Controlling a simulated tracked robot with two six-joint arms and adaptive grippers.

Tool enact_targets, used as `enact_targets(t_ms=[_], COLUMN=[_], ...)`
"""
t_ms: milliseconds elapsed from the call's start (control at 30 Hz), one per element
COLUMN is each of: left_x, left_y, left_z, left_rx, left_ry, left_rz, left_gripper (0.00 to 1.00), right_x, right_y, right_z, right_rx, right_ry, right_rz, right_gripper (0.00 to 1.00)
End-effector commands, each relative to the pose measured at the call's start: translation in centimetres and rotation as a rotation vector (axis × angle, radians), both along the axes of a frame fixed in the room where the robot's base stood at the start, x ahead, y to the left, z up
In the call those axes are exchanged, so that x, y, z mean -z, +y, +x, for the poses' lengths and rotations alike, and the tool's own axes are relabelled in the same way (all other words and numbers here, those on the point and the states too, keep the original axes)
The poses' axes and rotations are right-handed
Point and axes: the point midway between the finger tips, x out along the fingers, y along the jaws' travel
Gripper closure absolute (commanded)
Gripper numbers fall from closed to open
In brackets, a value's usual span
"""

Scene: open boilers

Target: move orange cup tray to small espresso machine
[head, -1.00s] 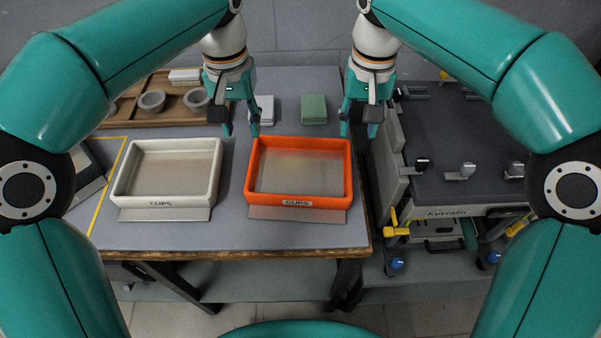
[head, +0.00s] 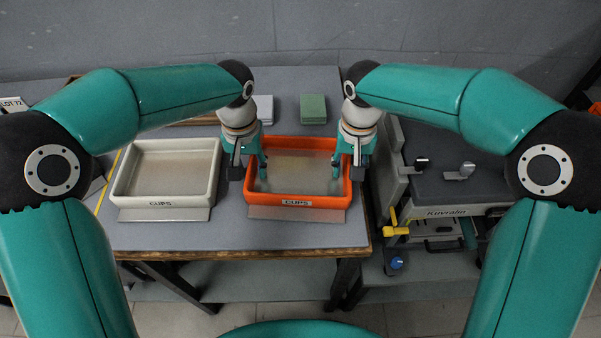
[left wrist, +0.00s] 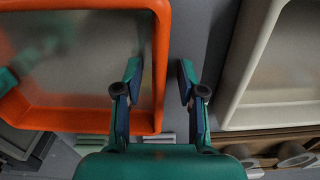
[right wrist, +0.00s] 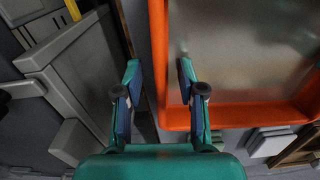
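The orange cup tray (head: 268,199), labelled CUPS, sits on the grey table and looks empty. My left gripper (head: 249,170) is at its left wall, with one finger inside the tray and one outside. In the left wrist view the fingers stand apart around the orange wall (left wrist: 158,60). My right gripper (head: 347,170) straddles the right wall likewise. In the right wrist view its fingers are apart around that wall (right wrist: 158,60). A grey machine (head: 440,190) marked Kuvralin stands at the right; I cannot tell whether it is the small espresso machine.
A cream CUPS tray (head: 165,202) stands left of the orange one, with a narrow gap between. A green block (head: 313,108) and a pale block (head: 264,108) lie behind. The Kuvralin machine's upright side panel (head: 386,165) is close to the right gripper.

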Motion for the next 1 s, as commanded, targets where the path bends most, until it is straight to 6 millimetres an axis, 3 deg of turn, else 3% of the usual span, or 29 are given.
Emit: enact_targets(t_ms=[167, 400, 1000], left_x=[-0.01, -0.03, -0.21], left_y=[0.03, 0.05, 0.07], left_z=[-0.01, -0.02, 0.01], left_rx=[0.000, -0.001, -0.001], left_ry=[0.000, 0.000, -0.001], left_rz=[0.000, 0.000, 0.000], left_gripper=[0.60, 1.00, 1.00], right_x=[-0.01, -0.04, -0.22], right_y=[0.03, 0.06, 0.11], right_z=[0.01, 0.01, 0.06], right_rx=[0.000, -0.001, -0.001], right_ry=[0.000, 0.000, -0.002], right_rz=[0.000, 0.000, 0.001], right_gripper=[0.60, 1.00, 1.00])
